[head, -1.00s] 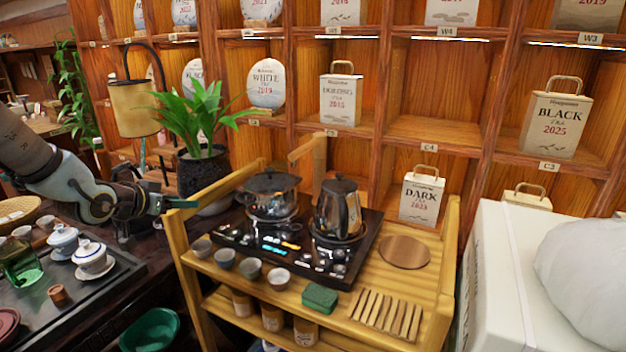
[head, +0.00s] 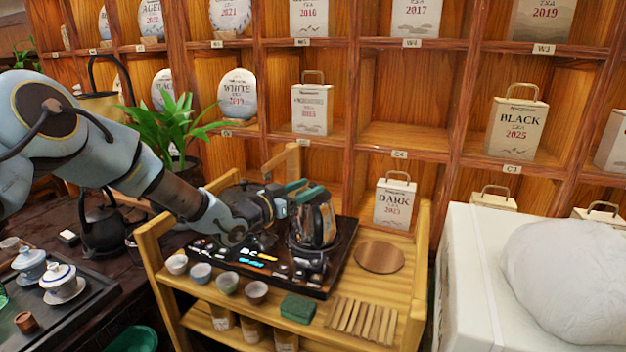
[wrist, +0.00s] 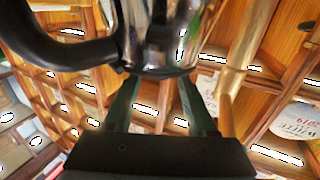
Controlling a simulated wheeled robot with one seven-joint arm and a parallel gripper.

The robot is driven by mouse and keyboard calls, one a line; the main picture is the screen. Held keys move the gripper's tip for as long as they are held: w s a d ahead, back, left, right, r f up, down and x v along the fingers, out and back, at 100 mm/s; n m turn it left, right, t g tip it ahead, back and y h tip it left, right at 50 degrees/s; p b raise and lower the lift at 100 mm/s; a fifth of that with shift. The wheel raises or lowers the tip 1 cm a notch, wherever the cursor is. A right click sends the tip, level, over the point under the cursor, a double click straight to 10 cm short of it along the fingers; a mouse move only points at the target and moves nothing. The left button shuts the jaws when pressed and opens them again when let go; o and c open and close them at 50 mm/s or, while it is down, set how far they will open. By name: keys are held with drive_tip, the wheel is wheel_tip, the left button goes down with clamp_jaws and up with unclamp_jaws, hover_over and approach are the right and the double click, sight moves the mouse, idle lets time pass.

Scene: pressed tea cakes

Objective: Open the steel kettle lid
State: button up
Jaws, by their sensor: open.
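The steel kettle (head: 313,222) stands upright on the black cooktop (head: 338,268) on the wooden cart. My gripper (head: 298,188) is at the kettle's top, with its green fingers level with the lid area. The gripper and wrist cover most of the lid, so I cannot tell whether the fingers touch it. In the wrist view, the kettle's shiny body (wrist: 158,30) and black handle (wrist: 55,42) fill the upper part. The two fingers of my gripper (wrist: 157,78) stand apart there, pointing toward the kettle, with nothing clearly held between them.
Several small cups (head: 228,282) and a green sponge (head: 298,308) line the cart's front. A round wooden board (head: 379,257) and a slatted rack (head: 361,318) lie to the right. A plant (head: 170,130) stands behind my arm.

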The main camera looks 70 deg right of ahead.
drive_tip(key=shift+x, duration=1.3)
drive_tip(key=shift+c, duration=0.3)
clamp_jaws()
